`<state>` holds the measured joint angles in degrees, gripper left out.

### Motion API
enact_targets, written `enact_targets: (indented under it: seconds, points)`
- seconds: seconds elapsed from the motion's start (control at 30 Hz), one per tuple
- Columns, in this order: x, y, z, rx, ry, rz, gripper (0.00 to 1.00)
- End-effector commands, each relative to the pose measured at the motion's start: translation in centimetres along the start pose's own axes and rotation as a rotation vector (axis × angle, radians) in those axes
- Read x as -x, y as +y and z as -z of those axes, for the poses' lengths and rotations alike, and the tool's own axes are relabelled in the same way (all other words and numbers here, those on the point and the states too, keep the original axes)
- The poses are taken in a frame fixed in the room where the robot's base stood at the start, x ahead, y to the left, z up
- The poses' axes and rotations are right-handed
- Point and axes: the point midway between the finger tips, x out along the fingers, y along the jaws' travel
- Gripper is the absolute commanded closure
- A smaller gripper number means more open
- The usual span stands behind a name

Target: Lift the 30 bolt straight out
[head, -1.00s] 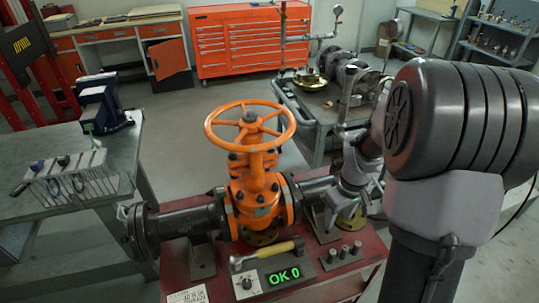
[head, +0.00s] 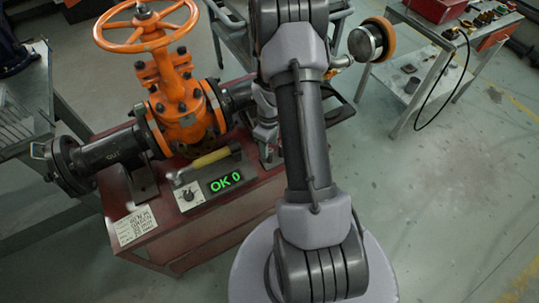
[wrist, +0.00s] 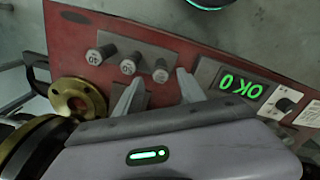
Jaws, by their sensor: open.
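In the wrist view, three dark bolts stand in a row on a block (wrist: 150,52) on the red bench. The 30 bolt (wrist: 129,65) is the middle one, its label upside down. The 40 bolt (wrist: 103,56) is on its left, and a third bolt (wrist: 161,71) with an unclear label is on its right. My gripper (wrist: 160,77) is open and empty. Its left fingertip appears close to the 30 bolt, and the third bolt appears between the fingers; I cannot tell depth or contact. In the head view my arm hides the bolts and most of the gripper.
The orange gate valve (head: 180,108) stands on the red bench (head: 200,232). A box with a green "OK 0" display (head: 225,181) sits in front, with a yellow-handled hammer (head: 205,161) behind it. A brass flange (wrist: 77,98) is left of the bolts in the wrist view.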

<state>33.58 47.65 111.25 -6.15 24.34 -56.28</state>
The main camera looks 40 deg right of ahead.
Motion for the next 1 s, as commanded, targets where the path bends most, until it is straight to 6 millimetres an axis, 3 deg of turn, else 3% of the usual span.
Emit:
enact_targets:
  seconds: [0.03, 0.13, 0.33, 0.6, 1.0]
  points:
    - [-1.7, -0.2, -0.2, 0.0, -0.002, 0.002, 0.53]
    - [-3.5, -0.3, -0.2, -0.001, -0.002, 0.002, 0.53]
    - [-3.4, -0.2, -0.2, -0.001, -0.001, 0.001, 0.53]
    - [-3.4, -0.2, -0.2, -0.001, -0.001, 0.001, 1.0]
    - [-2.8, -0.2, -0.2, -0.001, 0.0, 0.0, 1.0]
